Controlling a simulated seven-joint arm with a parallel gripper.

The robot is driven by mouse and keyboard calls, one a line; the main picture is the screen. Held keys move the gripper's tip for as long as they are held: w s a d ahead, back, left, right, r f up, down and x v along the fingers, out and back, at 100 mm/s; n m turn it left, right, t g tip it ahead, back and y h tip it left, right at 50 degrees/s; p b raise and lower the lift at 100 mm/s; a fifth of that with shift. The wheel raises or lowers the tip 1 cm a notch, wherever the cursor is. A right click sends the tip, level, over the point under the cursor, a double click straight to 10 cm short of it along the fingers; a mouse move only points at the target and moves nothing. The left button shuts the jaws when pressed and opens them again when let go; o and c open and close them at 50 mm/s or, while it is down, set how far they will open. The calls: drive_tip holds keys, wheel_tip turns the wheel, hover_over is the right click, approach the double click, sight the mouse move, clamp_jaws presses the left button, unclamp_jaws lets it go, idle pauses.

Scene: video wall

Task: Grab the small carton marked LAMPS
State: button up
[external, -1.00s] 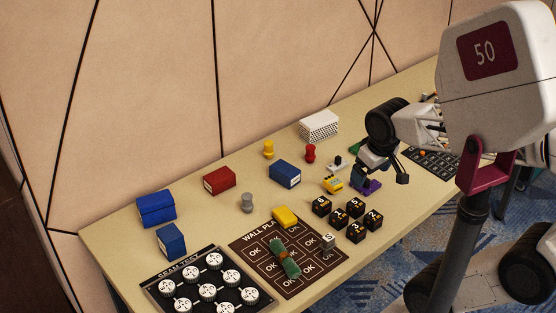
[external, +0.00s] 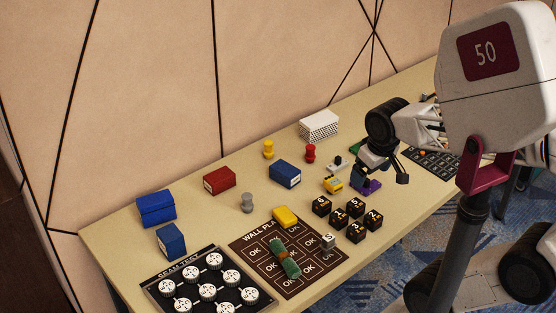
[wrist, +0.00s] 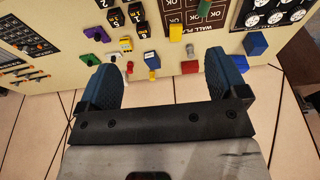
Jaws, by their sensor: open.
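Three small cartons with pale end labels could match, but I cannot read LAMPS on any: a red carton (external: 219,180), a blue carton (external: 285,174) near the middle, and another blue carton (external: 171,242) at the near left. In the wrist view, the middle blue carton (wrist: 152,59) appears between the fingertips, the red carton (wrist: 189,66) lies just right of it, and the other blue carton (wrist: 255,43) is farther right. My gripper (external: 385,170) is open and empty, right of the cartons and apart from them; its two fingers also show in the wrist view (wrist: 160,64).
A blue lidded box (external: 157,208) stands at left and a white perforated box (external: 319,126) at the back. Yellow (external: 268,149), red (external: 310,153) and grey (external: 247,202) pegs stand near the cartons. Several black number cubes (external: 339,217) lie in front. A wall runs behind.

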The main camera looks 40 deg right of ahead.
drive_tip(key=shift+o, duration=0.4)
drive_tip(key=w+a+f+m+t+y, duration=0.1)
drive_tip(key=w+f+m+t+y, duration=0.15)
drive_tip(key=w+m, duration=0.45)
drive_tip(key=w+a+f+m+t+y, duration=0.1)
drive_tip(key=w+f+m+y, duration=0.25)
drive_tip(key=w, duration=0.65)
drive_tip(key=w+a+f+m+t+y, duration=0.1)
drive_tip(key=w+a+f+m+y, duration=0.15)
drive_tip(key=w+m, duration=0.45)
drive_tip(key=w+d+f+m+t+h, duration=0.2)
drive_tip(key=w+d+f+m+t, duration=0.3)
drive_tip(key=w+d+f+m, duration=0.5)
drive_tip(key=m+t+h, duration=0.1)
drive_tip(key=m+h, duration=0.4)
drive_tip(key=m, duration=0.2)
approach(285, 174)
drive_tip(key=w, duration=0.1)
drive_tip(key=w+d+f, duration=0.1)
drive_tip(key=w+d, duration=0.1)
drive_tip(key=shift+w+d+f, duration=0.1)
drive_tip(key=shift+w+f, duration=0.05)
drive_tip(key=shift+f, duration=0.15)
